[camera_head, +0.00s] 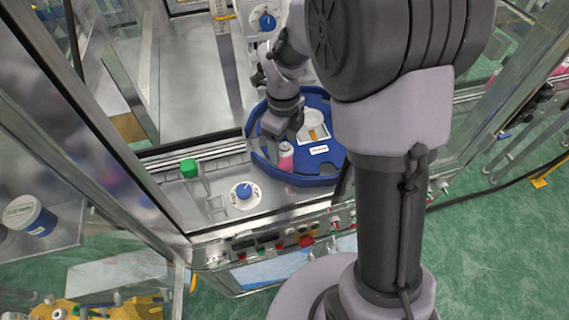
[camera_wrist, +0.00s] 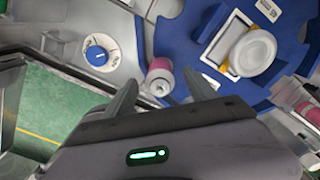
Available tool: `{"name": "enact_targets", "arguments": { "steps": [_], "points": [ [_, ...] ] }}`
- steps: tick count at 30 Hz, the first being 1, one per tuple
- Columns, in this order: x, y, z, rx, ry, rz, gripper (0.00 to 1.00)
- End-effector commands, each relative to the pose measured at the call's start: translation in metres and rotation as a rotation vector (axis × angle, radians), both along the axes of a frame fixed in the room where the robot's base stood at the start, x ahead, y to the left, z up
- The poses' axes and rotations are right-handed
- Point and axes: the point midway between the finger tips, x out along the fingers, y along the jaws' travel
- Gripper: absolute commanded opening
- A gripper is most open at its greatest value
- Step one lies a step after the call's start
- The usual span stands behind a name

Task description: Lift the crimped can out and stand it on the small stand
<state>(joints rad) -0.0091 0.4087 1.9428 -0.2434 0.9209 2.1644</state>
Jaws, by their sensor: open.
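A pink can (camera_head: 286,159) with a pale top stands at the front of the round blue tray. In the wrist view the can (camera_wrist: 160,76) is seen from above, just beyond and between the fingertips. My gripper (camera_wrist: 161,84) is open, with one finger to each side of the can and nothing held. In the head view my gripper (camera_head: 277,140) hangs over the tray beside the can, and its fingers are mostly hidden. I cannot tell whether a finger touches the can. I cannot tell for sure which piece is the small stand.
The blue tray (camera_head: 325,178) also holds a white round-topped item (camera_head: 312,122) in a frame. A blue knob (camera_head: 244,191) and a green-topped block (camera_head: 189,168) are on the metal deck left of it. Glass panels and metal posts enclose the deck.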

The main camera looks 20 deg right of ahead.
Motion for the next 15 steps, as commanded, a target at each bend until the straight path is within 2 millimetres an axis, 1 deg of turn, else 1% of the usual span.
{"name": "enact_targets", "arguments": {
  "steps": [1, 3, 5, 7, 13, 15],
  "points": [
    [-0.002, 0.000, -0.015, 0.000, 0.003, 0.000, 0.66],
    [-0.003, 0.000, -0.029, 0.000, 0.003, 0.000, 0.66],
    [-0.003, 0.000, -0.037, 0.000, 0.003, 0.001, 0.66],
    [-0.002, 0.000, -0.041, 0.000, 0.001, 0.001, 0.66],
    [-0.002, 0.000, -0.040, 0.000, 0.000, 0.001, 0.66],
    [-0.002, 0.000, -0.040, 0.000, 0.000, 0.001, 0.52]
  ]
}}
